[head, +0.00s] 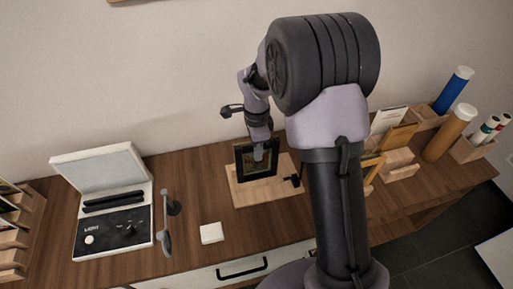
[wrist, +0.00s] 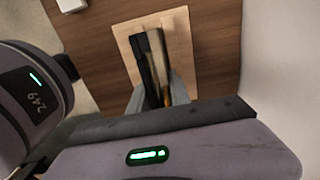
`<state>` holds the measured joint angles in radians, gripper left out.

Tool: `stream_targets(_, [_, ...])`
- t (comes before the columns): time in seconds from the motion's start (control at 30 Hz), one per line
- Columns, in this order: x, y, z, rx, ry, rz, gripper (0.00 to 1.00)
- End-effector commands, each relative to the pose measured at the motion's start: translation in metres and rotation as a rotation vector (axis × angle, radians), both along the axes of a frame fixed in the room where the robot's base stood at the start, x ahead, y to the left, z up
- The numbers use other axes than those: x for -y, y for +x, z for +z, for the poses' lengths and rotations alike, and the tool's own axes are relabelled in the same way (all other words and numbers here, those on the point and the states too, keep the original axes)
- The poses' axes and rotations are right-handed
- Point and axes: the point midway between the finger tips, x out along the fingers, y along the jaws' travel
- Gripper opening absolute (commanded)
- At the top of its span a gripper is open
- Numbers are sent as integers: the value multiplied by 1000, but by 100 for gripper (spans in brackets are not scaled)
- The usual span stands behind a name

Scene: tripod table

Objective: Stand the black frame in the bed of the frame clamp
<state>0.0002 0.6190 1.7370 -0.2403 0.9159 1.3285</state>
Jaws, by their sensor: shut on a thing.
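The black frame (head: 243,160) stands upright in the head view, its dark picture facing the camera. My gripper (head: 265,152) comes down from above and is shut on its upper part. The frame clamp (head: 246,196) is a light wooden board on the table with a black handle (head: 293,181) at its right. The frame is over the clamp; I cannot tell whether its lower edge rests in the bed. In the wrist view, my fingers (wrist: 157,98) are at the near end of a dark upright strip and a beige strip above the clamp board (wrist: 182,40).
A white open case (head: 100,190) stands at left with a grey handled tool (head: 167,225) beside it. A small white block (head: 212,233) lies in front of the clamp. Wooden holders with frames (head: 398,160) and tubes (head: 449,133) stand at right. The wall is close behind.

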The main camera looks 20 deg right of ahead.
Motion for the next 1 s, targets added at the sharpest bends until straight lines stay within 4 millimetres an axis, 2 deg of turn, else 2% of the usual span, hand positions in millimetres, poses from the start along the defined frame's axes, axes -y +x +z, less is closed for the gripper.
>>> stream_targets(0.23, [0, 0, 0, 1, 0, 0, 0])
stream_targets(0.27, [0, 0, 0, 1, 0, 0, 27])
stream_targets(0.37, [0, 0, 0, 1, 0, 0, 47])
stream_targets(0.4, [0, 0, 0, 1, 0, 0, 49])
stream_targets(1.0, [0, 0, 0, 0, 0, 0, 49])
